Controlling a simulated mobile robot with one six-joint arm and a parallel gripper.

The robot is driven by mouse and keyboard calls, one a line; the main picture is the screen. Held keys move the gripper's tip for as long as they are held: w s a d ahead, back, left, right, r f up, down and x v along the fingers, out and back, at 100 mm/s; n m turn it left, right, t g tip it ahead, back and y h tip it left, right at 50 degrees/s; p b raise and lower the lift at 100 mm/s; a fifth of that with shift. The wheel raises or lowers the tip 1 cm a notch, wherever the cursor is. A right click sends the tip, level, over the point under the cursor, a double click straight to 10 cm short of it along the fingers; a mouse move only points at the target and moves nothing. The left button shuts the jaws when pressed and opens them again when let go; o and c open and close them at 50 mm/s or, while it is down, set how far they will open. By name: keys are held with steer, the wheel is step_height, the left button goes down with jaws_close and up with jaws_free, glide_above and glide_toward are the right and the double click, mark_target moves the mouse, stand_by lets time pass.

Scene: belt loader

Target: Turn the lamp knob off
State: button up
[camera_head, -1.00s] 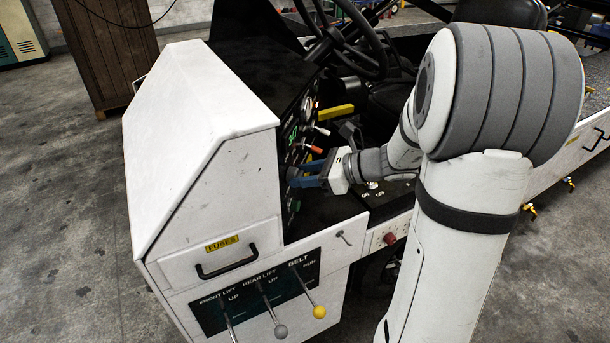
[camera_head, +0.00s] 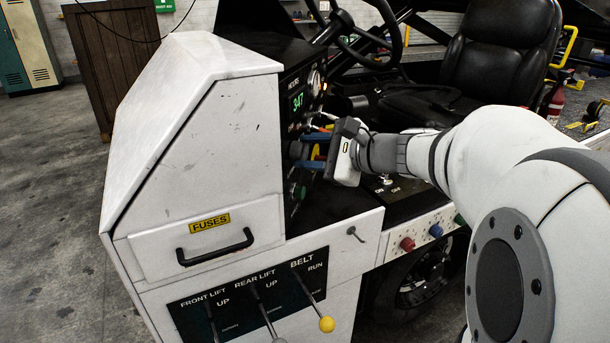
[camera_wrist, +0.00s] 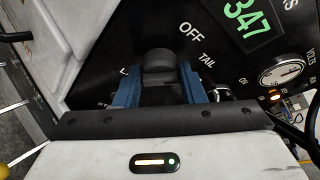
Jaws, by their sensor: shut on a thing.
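The dark round lamp knob (camera_wrist: 158,66) is on the black instrument panel (camera_wrist: 125,45), with the labels OFF and TAIL printed beside it in the wrist view. Another label at its left is mostly hidden by a finger. My gripper (camera_wrist: 160,88) has its blue fingers on either side of the knob and is shut on it. In the head view my gripper (camera_head: 302,157) reaches the panel from the right, and the knob is hard to make out between the fingers. The knob's pointer direction cannot be told.
A green display (camera_head: 297,102) reading 347 sits above the knob, and a VOLTS gauge (camera_wrist: 286,70) is beside it. Toggle switches are close to my gripper. Belt and lift levers (camera_head: 326,324) stand below. A steering wheel (camera_head: 350,30) and seat (camera_head: 500,45) are behind.

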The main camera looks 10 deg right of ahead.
steer(key=n+t+b, duration=0.1)
steer(key=n+b, duration=0.1)
steer(key=b, duration=0.4)
steer(key=f+n+t+b, duration=0.1)
steer(key=n+b, duration=0.1)
steer(key=b, duration=0.4)
steer(key=n+t+b, duration=0.1)
steer(key=n+b, duration=0.1)
steer(key=b, duration=0.5)
steer(key=shift+s+a+f+n+y, duration=0.1)
steer(key=shift+s+f+n+y, duration=0.05)
steer(key=shift+n+y, duration=0.2)
steer(key=shift+t+b, duration=0.3)
steer(key=shift+b, duration=0.35)
steer(key=shift+r+n, duration=0.25)
steer(key=shift+n, duration=0.1)
steer(key=o, duration=1)
steer(key=shift+s, duration=0.1)
steer(key=shift+p+v, duration=0.6)
steer(key=shift+v, duration=3.25)
